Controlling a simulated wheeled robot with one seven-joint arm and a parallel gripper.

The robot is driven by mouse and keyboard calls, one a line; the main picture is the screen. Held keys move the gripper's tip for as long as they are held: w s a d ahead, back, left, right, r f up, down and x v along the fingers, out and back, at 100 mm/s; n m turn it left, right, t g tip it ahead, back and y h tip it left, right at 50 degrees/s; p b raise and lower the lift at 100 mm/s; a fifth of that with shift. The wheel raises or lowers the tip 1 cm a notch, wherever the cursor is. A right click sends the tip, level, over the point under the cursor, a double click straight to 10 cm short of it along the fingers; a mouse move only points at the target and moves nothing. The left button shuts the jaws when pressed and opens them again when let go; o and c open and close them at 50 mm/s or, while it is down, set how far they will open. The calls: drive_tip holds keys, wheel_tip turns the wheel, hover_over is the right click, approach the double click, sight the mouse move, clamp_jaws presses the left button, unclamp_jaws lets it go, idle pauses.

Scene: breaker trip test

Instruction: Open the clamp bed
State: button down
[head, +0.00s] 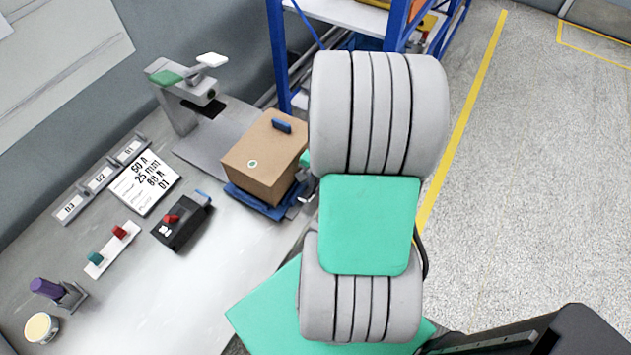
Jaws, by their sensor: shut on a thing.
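A low blue base, which looks like the clamp bed (245,201), lies on the grey bench under a brown box (260,160). The box has a small blue piece on top and a round mark on its side. My gripper (303,200) is at the right edge of the blue base, low beside the box. Only a small grey part of it shows. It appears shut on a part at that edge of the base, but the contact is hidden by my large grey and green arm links.
A grey stand (180,110) with green and white tops rises behind the box. A black unit with a red lever (181,222), a white card (145,182) and a red-and-green button strip (112,250) lie left. A blue shelf frame (277,50) stands behind. Bare bench lies in front.

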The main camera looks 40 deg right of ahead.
drive_tip(key=c, duration=1.8)
unclamp_jaws()
drive_tip(key=shift+o, duration=0.2)
drive_tip(key=shift+r, duration=0.1)
wheel_tip(320, 180, up, 8)
drive_tip(key=s, duration=0.1)
drive_tip(key=shift+s+d+f, duration=0.2)
drive_tip(key=shift+f, duration=0.05)
